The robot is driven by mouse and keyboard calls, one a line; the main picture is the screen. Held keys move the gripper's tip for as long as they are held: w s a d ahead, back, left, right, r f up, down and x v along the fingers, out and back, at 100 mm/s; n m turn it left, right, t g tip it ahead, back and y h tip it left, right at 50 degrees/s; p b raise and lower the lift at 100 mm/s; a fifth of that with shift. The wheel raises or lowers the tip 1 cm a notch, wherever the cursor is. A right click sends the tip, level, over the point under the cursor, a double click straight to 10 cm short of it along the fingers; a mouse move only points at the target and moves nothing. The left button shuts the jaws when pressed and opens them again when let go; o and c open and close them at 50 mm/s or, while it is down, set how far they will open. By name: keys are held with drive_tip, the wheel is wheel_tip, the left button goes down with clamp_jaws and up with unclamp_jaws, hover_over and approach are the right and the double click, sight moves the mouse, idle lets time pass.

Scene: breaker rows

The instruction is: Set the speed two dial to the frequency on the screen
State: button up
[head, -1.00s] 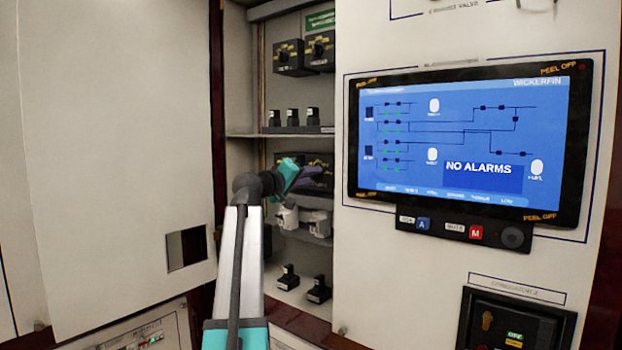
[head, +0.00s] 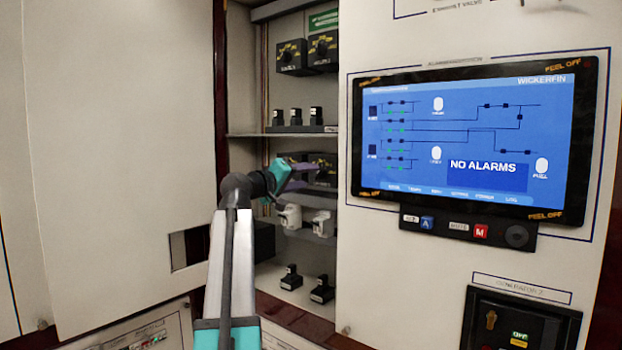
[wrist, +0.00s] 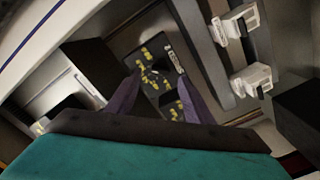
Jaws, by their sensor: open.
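A black dial box (head: 326,172) with yellow markings sits on the cabinet's middle level. Two more black dial boxes, left (head: 291,56) and right (head: 323,48), are mounted higher up. I cannot tell which one is speed two. The blue screen (head: 470,140) reads "NO ALARMS"; I can read no frequency on it. My gripper (head: 308,176) is open in front of the middle dials, and its purple fingers hide part of them.
White breakers (head: 290,216) hang just below my gripper. Small black switches stand on the shelf above (head: 296,117) and on the cabinet floor (head: 291,278). A pale door panel (head: 120,150) bounds the opening on the left, and the screen's panel bounds it on the right.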

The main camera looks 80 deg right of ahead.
drive_tip(key=b+v, duration=0.1)
drive_tip(key=v, duration=0.8)
drive_tip(key=shift+a, duration=0.25)
drive_tip(key=shift+w, duration=0.15)
